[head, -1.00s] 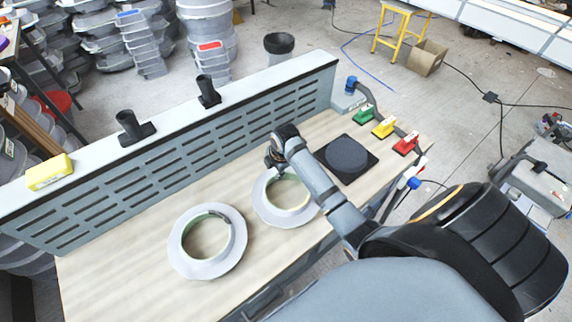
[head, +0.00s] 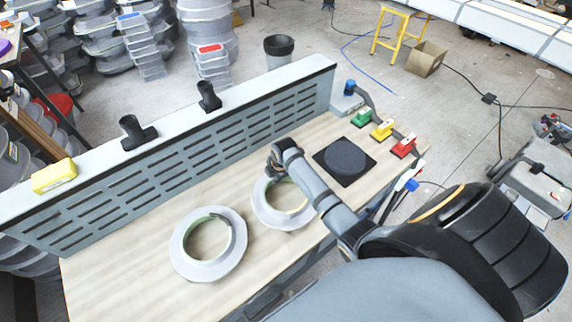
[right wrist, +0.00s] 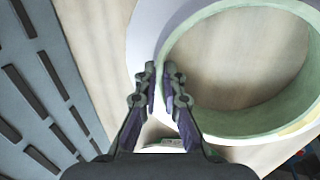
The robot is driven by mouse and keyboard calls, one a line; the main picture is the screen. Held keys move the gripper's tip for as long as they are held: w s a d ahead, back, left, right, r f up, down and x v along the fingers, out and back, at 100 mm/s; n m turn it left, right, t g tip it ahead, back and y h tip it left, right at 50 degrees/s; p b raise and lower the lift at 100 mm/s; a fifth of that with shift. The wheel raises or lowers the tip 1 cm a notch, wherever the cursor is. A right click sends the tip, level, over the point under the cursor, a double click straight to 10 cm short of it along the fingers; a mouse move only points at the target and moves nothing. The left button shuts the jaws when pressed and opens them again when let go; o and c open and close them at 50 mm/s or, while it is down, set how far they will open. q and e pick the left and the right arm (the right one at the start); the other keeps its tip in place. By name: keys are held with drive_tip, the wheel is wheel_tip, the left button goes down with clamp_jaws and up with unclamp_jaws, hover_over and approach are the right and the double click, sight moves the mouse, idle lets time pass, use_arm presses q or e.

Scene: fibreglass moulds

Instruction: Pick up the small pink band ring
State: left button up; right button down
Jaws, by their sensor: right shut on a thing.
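Two pale ring moulds with green inner walls lie on the wooden table. The right-hand ring (head: 262,208) looks slightly smaller; the left-hand ring (head: 181,255) is nearer the table's front-left. No pink band shows clearly on either. My right gripper (head: 274,163) is at the far-left rim of the right-hand ring. In the right wrist view, its fingers (right wrist: 161,78) are shut on the wall of that ring (right wrist: 235,122), one on each side of the rim. The ring looks on or very close to the table; I cannot tell if it is lifted. My left gripper is out of view.
A grey slotted panel (head: 190,150) runs along the table's back, with black holders and a yellow block (head: 54,176) on top. A black pad with a round disc (head: 344,158) lies right of the rings.

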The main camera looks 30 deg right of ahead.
idle(0.3)
drive_tip(key=shift+r, duration=0.2)
wheel_tip(320, 180, up, 2)
drive_tip(key=b, duration=0.2)
drive_tip(key=shift+w+r+b, duration=0.1)
drive_tip(key=shift+r+b, duration=0.05)
drive_tip(key=shift+b, duration=0.2)
drive_tip(key=s+a+r+b, duration=0.4)
drive_tip(key=s+r, duration=0.6)
drive_tip(key=s, duration=0.3)
drive_tip(key=shift+s+a+r, duration=0.15)
drive_tip(key=shift+s+r, duration=0.05)
drive_tip(key=shift+s, duration=0.1)
drive_tip(key=shift+w, duration=0.1)
